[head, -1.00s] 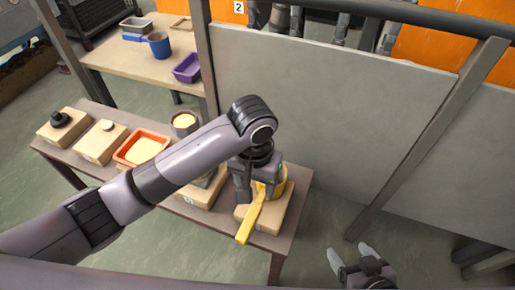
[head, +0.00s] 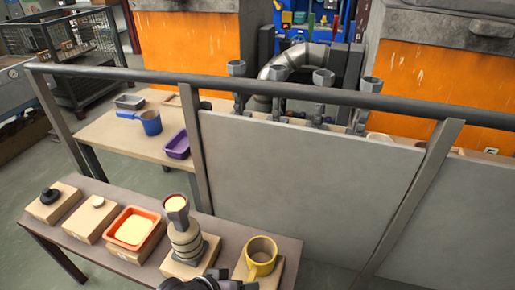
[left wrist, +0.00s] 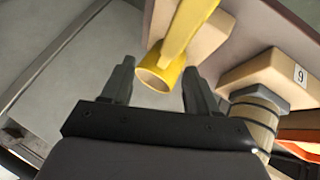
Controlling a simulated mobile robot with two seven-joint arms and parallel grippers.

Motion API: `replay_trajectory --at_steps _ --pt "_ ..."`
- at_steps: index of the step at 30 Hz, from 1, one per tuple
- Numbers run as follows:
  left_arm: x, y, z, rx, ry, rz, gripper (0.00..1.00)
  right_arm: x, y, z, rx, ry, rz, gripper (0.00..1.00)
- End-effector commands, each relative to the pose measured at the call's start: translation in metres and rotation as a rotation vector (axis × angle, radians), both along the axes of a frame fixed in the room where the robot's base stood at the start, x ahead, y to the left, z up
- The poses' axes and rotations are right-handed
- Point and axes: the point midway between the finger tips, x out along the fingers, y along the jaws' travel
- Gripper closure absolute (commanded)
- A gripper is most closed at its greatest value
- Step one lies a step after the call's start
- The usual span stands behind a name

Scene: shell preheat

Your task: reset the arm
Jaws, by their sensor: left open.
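My left gripper (left wrist: 159,66) is open in the left wrist view, its two fingers apart. A yellow cup with a long handle (left wrist: 155,72) shows beyond and between the fingertips, and I see no grip on it. In the head view the yellow cup (head: 262,252) rests on a wooden block, its open top facing up. Dark parts of my left arm show at the bottom edge there, and the fingers are hidden from that view. My right gripper is not in view.
A tan banded shell (head: 186,242) with a filled top cup stands left of the yellow cup. An orange tray (head: 133,229) and small dark and pale items sit on blocks farther left. A grey panel (head: 300,185) with a rail stands behind the table.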

Motion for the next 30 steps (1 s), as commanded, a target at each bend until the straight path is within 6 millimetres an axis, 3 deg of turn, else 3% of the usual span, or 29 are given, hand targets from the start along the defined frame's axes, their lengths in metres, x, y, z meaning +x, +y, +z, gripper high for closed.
replay_trajectory --at_steps 9,15,20,30 --pt "-0.047 0.097 -0.006 0.140 -0.259 0.132 0.40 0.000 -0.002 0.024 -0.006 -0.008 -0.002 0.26" --pt "-0.077 0.144 0.001 0.269 -0.379 0.145 0.40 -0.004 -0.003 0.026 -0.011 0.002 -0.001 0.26" --pt "-0.086 0.158 0.005 0.314 -0.417 0.140 0.40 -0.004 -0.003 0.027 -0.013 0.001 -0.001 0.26" --pt "-0.086 0.159 0.005 0.316 -0.419 0.140 0.40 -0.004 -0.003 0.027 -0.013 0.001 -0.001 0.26"
